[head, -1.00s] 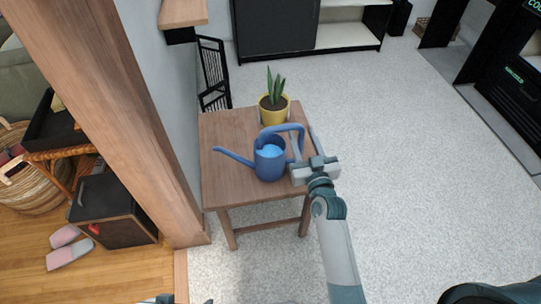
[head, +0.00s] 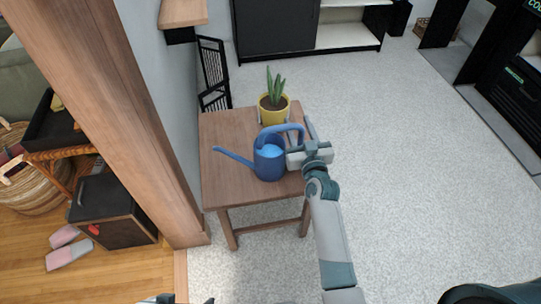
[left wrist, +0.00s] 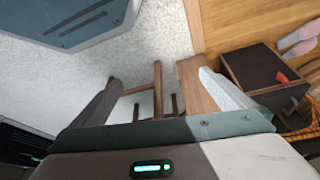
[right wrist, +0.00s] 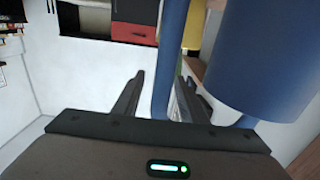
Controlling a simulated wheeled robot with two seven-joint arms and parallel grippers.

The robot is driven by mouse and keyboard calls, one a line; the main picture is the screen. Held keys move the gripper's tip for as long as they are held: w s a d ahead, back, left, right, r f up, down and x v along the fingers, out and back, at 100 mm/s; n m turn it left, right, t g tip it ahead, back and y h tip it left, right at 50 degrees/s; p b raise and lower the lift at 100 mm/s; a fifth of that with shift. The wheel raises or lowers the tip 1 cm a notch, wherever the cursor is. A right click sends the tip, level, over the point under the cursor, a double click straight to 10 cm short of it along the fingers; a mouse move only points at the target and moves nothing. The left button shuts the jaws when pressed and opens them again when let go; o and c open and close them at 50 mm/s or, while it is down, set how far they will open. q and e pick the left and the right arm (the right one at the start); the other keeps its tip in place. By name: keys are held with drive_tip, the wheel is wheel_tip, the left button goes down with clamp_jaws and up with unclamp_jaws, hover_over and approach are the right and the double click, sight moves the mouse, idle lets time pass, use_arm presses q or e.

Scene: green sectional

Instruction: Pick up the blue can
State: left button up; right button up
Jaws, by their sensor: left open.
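The blue watering can (head: 269,163) stands upright on a small wooden table (head: 232,185), spout to the left and looped handle to the right. My right gripper (head: 303,130) is at the handle's right side, fingers pointing to the far side. In the right wrist view the blue handle (right wrist: 169,60) runs between the open fingers (right wrist: 163,78), with the can's body (right wrist: 262,55) close on the right. I cannot tell whether a finger touches it. My left gripper (left wrist: 160,95) is open and empty, low near the table; only its tips show at the head view's bottom edge.
A yellow pot with a plant (head: 274,108) stands at the table's back edge, close beyond the can. A wall and wooden post (head: 130,120) bound the left. A black rack (head: 213,75) stands behind the table. The carpet to the right is open.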

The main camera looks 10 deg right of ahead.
drive_tip(key=shift+c, duration=0.3)
clamp_jaws()
drive_tip(key=shift+r, duration=0.1)
use_arm(q)
wheel_tip(320, 180, down, 18)
drive_tip(key=s+a+p, duration=0.1)
drive_tip(key=a+p, duration=0.1)
drive_tip(key=p, duration=0.8)
drive_tip(key=shift+s+p, duration=0.3)
use_arm(e)
wheel_tip(320, 180, up, 10)
